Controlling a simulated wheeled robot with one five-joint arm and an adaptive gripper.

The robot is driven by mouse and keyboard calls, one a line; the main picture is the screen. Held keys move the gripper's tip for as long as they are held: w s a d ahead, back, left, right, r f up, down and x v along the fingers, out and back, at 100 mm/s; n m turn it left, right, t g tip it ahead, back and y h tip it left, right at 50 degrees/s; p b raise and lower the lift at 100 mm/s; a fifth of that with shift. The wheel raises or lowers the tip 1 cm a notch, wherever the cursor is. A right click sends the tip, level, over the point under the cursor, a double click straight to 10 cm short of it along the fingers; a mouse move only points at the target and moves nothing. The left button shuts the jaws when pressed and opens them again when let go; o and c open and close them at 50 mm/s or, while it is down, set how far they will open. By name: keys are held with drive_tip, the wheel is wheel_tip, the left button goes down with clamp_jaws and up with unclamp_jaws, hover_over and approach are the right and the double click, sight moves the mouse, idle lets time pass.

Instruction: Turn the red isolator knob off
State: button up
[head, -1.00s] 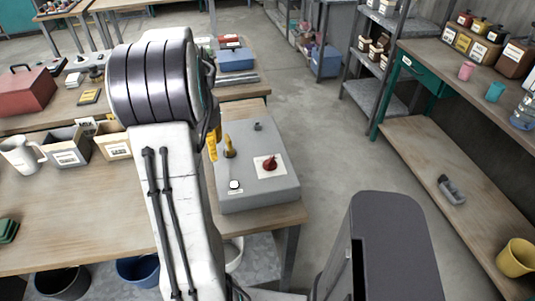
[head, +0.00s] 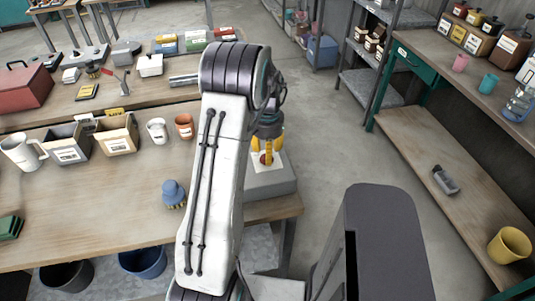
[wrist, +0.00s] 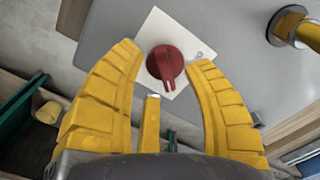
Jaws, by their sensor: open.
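The red isolator knob (wrist: 165,64) sits on a white label plate (wrist: 190,42) on top of a grey control box (wrist: 235,65). In the wrist view the knob is between and just beyond the open yellow fingertips of my gripper (wrist: 167,58), with a gap on each side. A pointer on the knob faces toward my palm. In the head view my gripper (head: 265,152) points down over the grey box (head: 270,182), and its fingers mostly hide the knob (head: 264,158).
A yellow-handled lever (wrist: 290,25) stands on the box at the upper right of the wrist view. In the head view a blue-topped brush (head: 173,192) and cups (head: 157,131) stand on the bench left of my arm. The floor right of the box is clear.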

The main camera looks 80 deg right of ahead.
drive_tip(key=shift+f, duration=0.95)
drive_tip(key=shift+o, duration=0.3)
clamp_jaws()
